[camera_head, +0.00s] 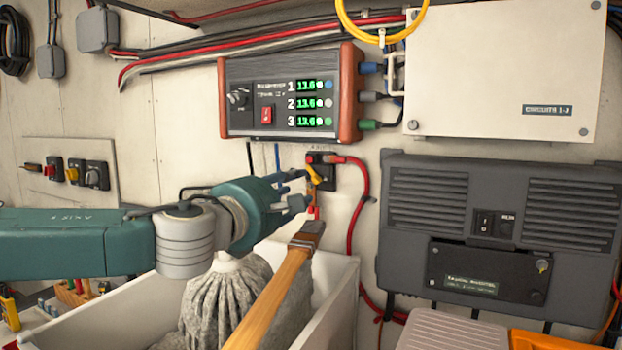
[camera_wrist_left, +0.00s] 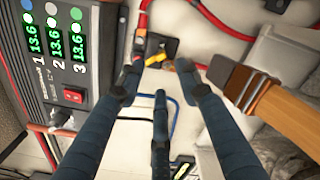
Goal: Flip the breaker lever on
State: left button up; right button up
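The breaker is a small black block (camera_head: 348,176) on the wall under the battery monitor, with red cables attached. Its yellow lever (camera_head: 315,174) points down and left in the head view. My left gripper (camera_head: 301,189) is just left of the lever, its fingers spread. In the left wrist view, the black breaker (camera_wrist_left: 164,44) and yellow lever (camera_wrist_left: 156,59) lie just beyond the gap between the open fingers (camera_wrist_left: 161,75). The gripper holds nothing. I cannot tell whether a fingertip touches the lever. My right gripper is not in view.
A wooden-handled tool (camera_head: 272,297) and a grey mop (camera_head: 232,297) stand in a white bin (camera_head: 331,307) just below the gripper. The monitor (camera_head: 290,95) is above. A grey charger unit (camera_head: 497,235) is at right. A red cable (camera_head: 360,210) hangs beside the breaker.

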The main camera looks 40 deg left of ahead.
aim_at(315, 181)
pick_arm(q)
jog(key=p+x, duration=0.2)
jog(key=x, duration=0.5)
jog(key=shift+w+a+f+p, duration=0.1)
jog(key=shift+f+p, duration=0.05)
jog(key=shift+p, duration=0.25)
jog(key=shift+w+a+p, duration=0.15)
jog(key=shift+w+p, duration=0.15)
jog(key=shift+w, duration=0.2)
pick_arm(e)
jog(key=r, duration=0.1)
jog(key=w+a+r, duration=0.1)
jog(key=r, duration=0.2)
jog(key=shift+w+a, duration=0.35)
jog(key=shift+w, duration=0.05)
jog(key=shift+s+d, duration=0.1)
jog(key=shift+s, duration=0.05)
pick_arm(q)
grip_shut()
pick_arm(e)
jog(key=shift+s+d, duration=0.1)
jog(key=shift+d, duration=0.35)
